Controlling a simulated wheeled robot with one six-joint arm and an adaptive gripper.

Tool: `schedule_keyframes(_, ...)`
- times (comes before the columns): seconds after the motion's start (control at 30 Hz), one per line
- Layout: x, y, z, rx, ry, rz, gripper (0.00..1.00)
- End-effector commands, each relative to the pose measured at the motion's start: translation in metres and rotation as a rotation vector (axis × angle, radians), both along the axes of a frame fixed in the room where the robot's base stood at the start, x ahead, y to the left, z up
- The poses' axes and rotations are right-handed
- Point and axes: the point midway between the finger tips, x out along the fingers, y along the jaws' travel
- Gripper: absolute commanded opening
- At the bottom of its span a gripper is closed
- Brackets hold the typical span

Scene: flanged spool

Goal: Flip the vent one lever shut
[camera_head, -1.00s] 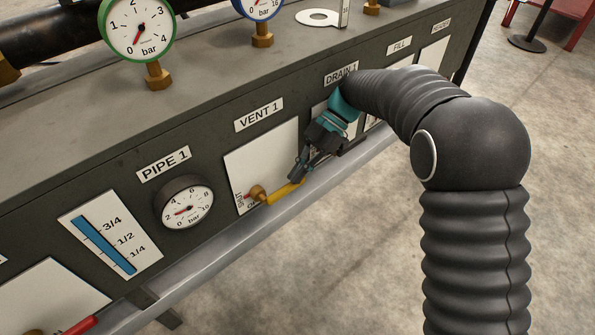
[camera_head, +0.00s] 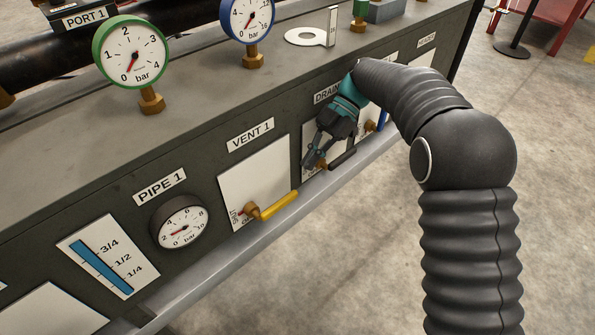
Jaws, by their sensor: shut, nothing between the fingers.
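The VENT 1 lever (camera_head: 279,206) has a yellow handle on a brass pivot, low on a white plate (camera_head: 255,176) under the VENT 1 label (camera_head: 250,135). Its handle points right, roughly along the panel. Small lettering stands by the pivot at left, too small to read surely. My gripper (camera_head: 313,164) is shut and empty, its fingers pointing down in front of the DRAIN 1 plate. It is up and right of the yellow handle's tip, apart from it. My gripper hides part of the DRAIN 1 plate and label.
A black-handled lever (camera_head: 342,159) lies close to the right of my fingertips. A blue handle (camera_head: 382,120) is farther right. The PIPE 1 gauge (camera_head: 180,221) sticks out left of the vent plate. A grey ledge (camera_head: 232,245) runs below the panel; open floor lies in front.

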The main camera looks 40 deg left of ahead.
Motion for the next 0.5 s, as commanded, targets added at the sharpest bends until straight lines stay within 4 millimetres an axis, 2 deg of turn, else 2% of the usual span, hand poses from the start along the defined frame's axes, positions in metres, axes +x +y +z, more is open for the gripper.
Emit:
schedule_keyframes(0.1, 0.019, -0.001, 0.005, 0.001, 0.000, -0.003, 0.00)
schedule_keyframes(0.2, 0.028, -0.002, 0.007, 0.001, 0.001, -0.001, 0.00)
schedule_keyframes(0.5, 0.038, -0.003, 0.009, 0.001, 0.001, -0.003, 0.00)
